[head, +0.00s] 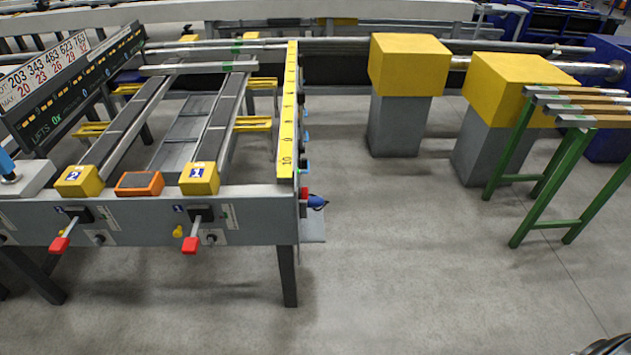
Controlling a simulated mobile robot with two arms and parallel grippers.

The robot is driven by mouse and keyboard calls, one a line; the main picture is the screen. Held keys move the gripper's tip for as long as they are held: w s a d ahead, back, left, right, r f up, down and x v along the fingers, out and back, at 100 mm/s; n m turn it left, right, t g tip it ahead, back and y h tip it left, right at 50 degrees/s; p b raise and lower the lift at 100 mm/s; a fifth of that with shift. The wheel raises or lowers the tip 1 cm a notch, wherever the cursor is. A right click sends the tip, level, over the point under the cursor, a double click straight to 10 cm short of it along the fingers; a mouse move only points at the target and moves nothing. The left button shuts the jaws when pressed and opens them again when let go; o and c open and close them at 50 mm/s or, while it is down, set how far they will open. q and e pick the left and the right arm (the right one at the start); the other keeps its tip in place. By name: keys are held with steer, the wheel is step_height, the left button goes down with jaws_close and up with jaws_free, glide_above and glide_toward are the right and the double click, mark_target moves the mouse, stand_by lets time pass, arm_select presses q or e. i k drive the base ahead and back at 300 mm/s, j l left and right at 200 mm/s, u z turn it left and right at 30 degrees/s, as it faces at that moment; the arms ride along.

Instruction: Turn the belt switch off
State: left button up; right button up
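The runout table (250,220) stands at the left with a grey front panel. Two levers with red handles stick out of that panel: one (60,244) beside a label 2, the other (191,244) beside a label 1. Both handles hang low and slant to the left. Which control is the belt switch I cannot tell from this view. A small red part (303,193) and a blue part (317,202) sit at the table's right front corner.
Yellow blocks and an orange box (139,183) sit on the table's front edge. A yellow numbered scale (288,110) runs along its right side. Two yellow-topped grey pillars (408,65) and a green rack (555,180) stand to the right. The floor (400,260) between is clear.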

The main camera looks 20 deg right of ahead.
mark_target(302, 192)
steer(key=l, duration=1)
steer(key=u, duration=0.4)
steer(key=i+l+u, duration=0.15)
steer(key=u, duration=0.25)
steer(key=i+l+u, duration=0.1)
steer(key=u, duration=0.3)
steer(key=l+u, duration=0.6)
steer(key=u, duration=0.2)
steer(key=l+u, duration=0.4)
steer(key=i+j, duration=0.05)
steer(key=j, duration=0.05)
